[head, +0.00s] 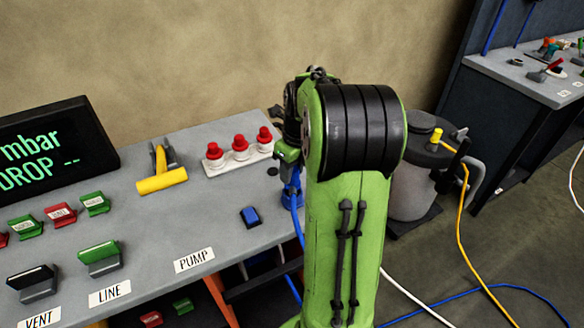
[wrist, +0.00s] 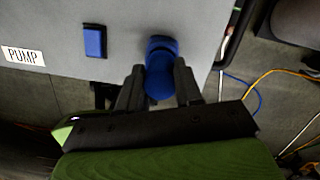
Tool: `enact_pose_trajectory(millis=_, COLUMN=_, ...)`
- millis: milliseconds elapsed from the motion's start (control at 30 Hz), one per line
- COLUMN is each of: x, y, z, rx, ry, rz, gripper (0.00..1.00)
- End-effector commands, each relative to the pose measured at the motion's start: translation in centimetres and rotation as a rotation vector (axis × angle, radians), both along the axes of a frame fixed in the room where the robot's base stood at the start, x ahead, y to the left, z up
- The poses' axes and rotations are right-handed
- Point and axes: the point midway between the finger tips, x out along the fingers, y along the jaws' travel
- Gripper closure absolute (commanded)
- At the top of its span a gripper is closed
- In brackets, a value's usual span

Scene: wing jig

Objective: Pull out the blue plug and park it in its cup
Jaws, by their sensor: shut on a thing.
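In the wrist view my gripper (wrist: 159,72) is shut on a rounded blue piece, which I take to be the blue plug (wrist: 160,82). It is at the right end of the grey bench top. A darker blue round part (wrist: 161,45) shows just beyond the plug; I cannot tell whether it is a socket, a cup or part of the plug. In the head view the blue piece (head: 291,192) shows partly behind my arm, with a blue hose running down from it. My arm hides most of my gripper there. No cup can be clearly identified.
A small blue block (head: 250,217) sits on the bench (head: 215,225) near the PUMP label (head: 194,260). A white strip with red knobs (head: 240,155) and a yellow handle (head: 162,181) stand behind. A lidded canister (head: 412,190) and loose hoses are to the right.

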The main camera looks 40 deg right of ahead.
Motion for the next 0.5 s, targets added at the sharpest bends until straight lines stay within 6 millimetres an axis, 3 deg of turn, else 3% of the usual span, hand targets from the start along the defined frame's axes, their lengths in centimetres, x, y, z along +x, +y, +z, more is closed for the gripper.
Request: enact_pose_trajectory(millis=500, x=-0.01, y=0.0, z=-1.09, rx=0.0, ry=0.0, rz=0.0, gripper=0.94)
